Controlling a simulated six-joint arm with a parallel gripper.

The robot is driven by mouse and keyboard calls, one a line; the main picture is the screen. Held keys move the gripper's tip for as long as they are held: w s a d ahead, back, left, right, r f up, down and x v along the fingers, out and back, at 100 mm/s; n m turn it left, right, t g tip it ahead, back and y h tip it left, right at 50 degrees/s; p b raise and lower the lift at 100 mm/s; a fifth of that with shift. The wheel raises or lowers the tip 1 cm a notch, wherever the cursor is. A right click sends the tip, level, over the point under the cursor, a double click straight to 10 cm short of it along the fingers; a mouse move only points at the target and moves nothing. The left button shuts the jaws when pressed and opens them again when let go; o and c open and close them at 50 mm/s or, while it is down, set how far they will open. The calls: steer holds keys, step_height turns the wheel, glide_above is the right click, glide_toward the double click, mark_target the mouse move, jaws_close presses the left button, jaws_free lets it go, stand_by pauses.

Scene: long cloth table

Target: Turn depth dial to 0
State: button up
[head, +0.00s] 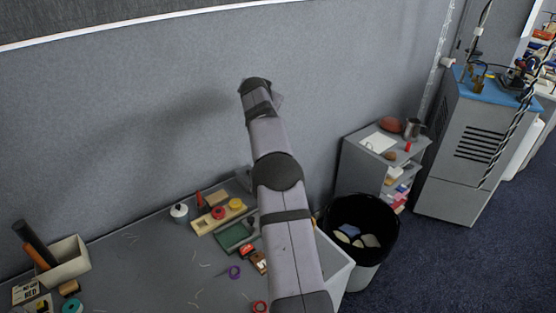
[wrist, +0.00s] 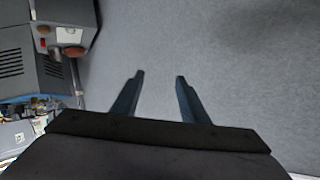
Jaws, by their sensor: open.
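I cannot make out a depth dial in either view. My gripper (wrist: 159,76) is open and empty in the wrist view, its two dark fingers apart in front of plain grey wall. In the head view my arm reaches up from the bottom across the middle, and its far end is raised in front of the wall panel. The fingers cannot be told apart there. My arm hides part of the table (head: 150,262) behind it.
A wooden tray (head: 203,228), a green tray (head: 228,241) and a purple tape roll (head: 234,272) lie on the table. An open box (head: 72,270) stands at left. A black-lined bin (head: 390,215), low shelf (head: 360,160) and vented grey cabinet (head: 455,180) stand right.

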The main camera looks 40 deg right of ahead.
steer(key=s+a+f+g+y, duration=0.2)
steer(key=s+a+f+g, duration=0.15)
steer(key=s+f, duration=0.25)
steer(key=s+a+f+g+y, duration=0.2)
steer(key=s+f+g, duration=0.25)
steer(key=s, duration=0.25)
steer(key=shift+t, duration=0.3)
steer(key=shift+w+a+p+x, duration=0.15)
steer(key=shift+p+x, duration=0.6)
steer(key=shift+x, duration=1.2)
steer(key=shift+w+a+p+x, duration=0.15)
steer(key=shift+p+x, duration=0.6)
steer(key=shift+x, duration=1.2)
steer(key=shift+c, duration=0.6)
jaws_close()
